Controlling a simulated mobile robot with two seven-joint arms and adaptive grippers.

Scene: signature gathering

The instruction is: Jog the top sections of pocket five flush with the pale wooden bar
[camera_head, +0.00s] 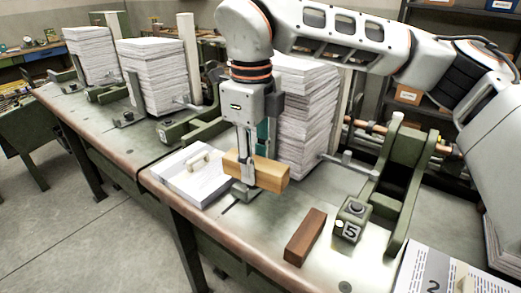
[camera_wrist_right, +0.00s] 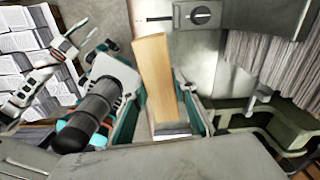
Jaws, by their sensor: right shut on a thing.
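My right gripper (camera_head: 246,170) is shut on the pale wooden bar (camera_head: 272,177) and holds it crosswise in front of pocket five's tall paper stack (camera_head: 303,120). The bar also shows in the right wrist view (camera_wrist_right: 156,75), between the teal-edged fingers (camera_wrist_right: 160,125). There, paper edges (camera_wrist_right: 268,65) stand to the right with a gap from the bar. The stack's top is partly hidden behind my right arm, so I cannot tell how even its top sections are. A block marked 5 (camera_head: 351,219) stands right of the bar. My left gripper is not seen in the head view.
A dark reddish wooden block (camera_head: 305,237) lies near the bench's front edge. A white pad with a pale handle (camera_head: 193,172) lies left of the gripper. Green frames (camera_head: 400,170) stand right of the stack. More paper stacks (camera_head: 153,75) stand further left.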

